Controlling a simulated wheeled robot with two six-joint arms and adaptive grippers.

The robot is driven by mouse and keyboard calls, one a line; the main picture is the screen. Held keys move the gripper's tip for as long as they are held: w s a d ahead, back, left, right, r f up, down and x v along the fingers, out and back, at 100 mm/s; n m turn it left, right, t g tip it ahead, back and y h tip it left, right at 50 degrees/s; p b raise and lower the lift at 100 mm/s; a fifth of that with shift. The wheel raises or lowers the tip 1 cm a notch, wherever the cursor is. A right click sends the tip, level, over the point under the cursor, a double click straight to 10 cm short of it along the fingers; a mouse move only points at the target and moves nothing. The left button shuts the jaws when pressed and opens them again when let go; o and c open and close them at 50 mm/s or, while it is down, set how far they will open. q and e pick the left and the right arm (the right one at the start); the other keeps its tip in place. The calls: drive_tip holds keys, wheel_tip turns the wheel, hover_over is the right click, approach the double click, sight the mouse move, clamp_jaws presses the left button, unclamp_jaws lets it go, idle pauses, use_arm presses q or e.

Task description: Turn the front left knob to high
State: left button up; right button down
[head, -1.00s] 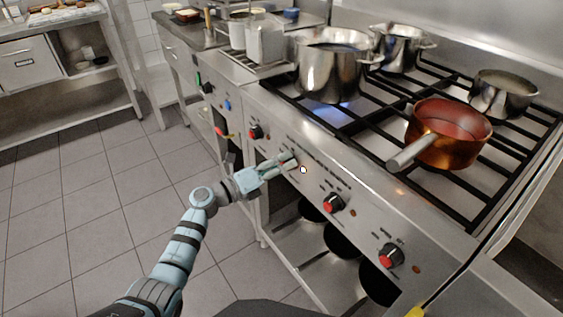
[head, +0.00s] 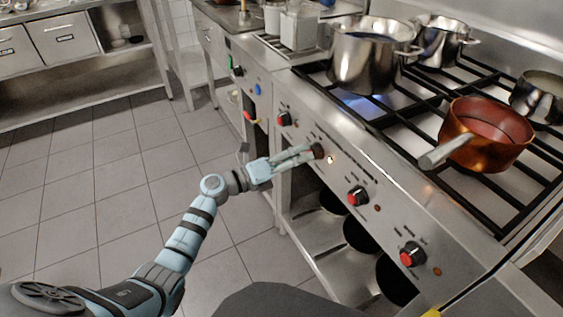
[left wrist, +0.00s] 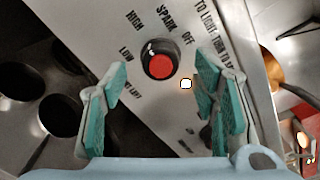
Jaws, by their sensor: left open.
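The front panel of the stove (head: 385,222) carries a row of black knobs with red faces. My left gripper (head: 306,155) is open, with its fingertips at one of these knobs (head: 318,151). In the left wrist view this knob (left wrist: 160,60) lies between and just beyond the spread teal fingers of my left gripper (left wrist: 164,72). It is not gripped. Labels HIGH, SPARK, OFF and LOW stand around it, and a small pale mark shows at its upper edge. I cannot tell whether a finger touches it. My right gripper is not in view.
Other knobs sit on the panel, one farther back (head: 284,118) and one nearer (head: 357,196). A blue flame glows under the large steel pot (head: 368,62). A copper saucepan (head: 487,138) stands on the grates, its handle over the front edge. The tiled floor is open to the left.

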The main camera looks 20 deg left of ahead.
use_arm(q)
drive_tip(key=v, duration=0.8)
drive_tip(key=shift+s, duration=0.2)
drive_tip(key=shift+a, duration=0.15)
